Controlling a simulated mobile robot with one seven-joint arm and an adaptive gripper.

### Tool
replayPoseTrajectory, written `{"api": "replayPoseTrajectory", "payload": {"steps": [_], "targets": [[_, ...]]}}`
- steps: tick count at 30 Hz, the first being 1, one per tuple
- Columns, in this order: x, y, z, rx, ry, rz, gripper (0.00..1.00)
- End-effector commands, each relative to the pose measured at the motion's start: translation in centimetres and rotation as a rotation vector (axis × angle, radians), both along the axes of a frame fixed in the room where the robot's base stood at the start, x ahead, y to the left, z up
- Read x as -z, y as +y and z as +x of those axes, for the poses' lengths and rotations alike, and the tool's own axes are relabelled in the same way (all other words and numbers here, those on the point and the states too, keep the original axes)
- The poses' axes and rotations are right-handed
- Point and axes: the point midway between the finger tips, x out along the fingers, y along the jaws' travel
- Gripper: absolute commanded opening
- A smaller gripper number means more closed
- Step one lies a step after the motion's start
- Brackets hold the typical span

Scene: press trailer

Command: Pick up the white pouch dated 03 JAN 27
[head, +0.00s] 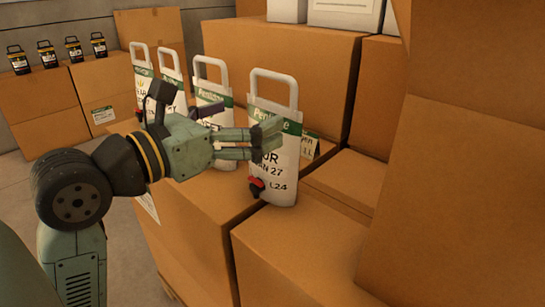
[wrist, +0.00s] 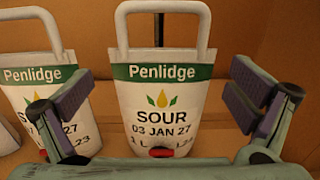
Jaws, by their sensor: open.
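The white pouch dated 03 JAN 27 (wrist: 160,85) stands upright in the middle of the wrist view, with a green Penlidge band, the word SOUR, a loop handle on top and a red tap low on its front. In the head view the same pouch (head: 286,165) is the rightmost of the row, standing on a cardboard box. My gripper (head: 267,142) is open, its fingers in front of the pouch and partly hiding its label. In the wrist view my gripper (wrist: 160,112) has one finger on each side of the pouch. I cannot tell whether the fingers touch it.
Several similar white pouches stand in a row to the left; the nearest (wrist: 45,95) is close to my left finger. Tall cardboard boxes (head: 458,200) rise on the right and behind (head: 300,75). Several dark jars (head: 73,48) stand on boxes at far left.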

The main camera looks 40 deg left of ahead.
Motion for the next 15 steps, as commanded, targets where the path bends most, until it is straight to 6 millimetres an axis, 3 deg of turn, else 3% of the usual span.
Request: {"api": "replayPoseTrajectory", "payload": {"steps": [15], "targets": [[-0.2,-0.9,5.5,0.001,-0.003,0.000,1.00]]}}
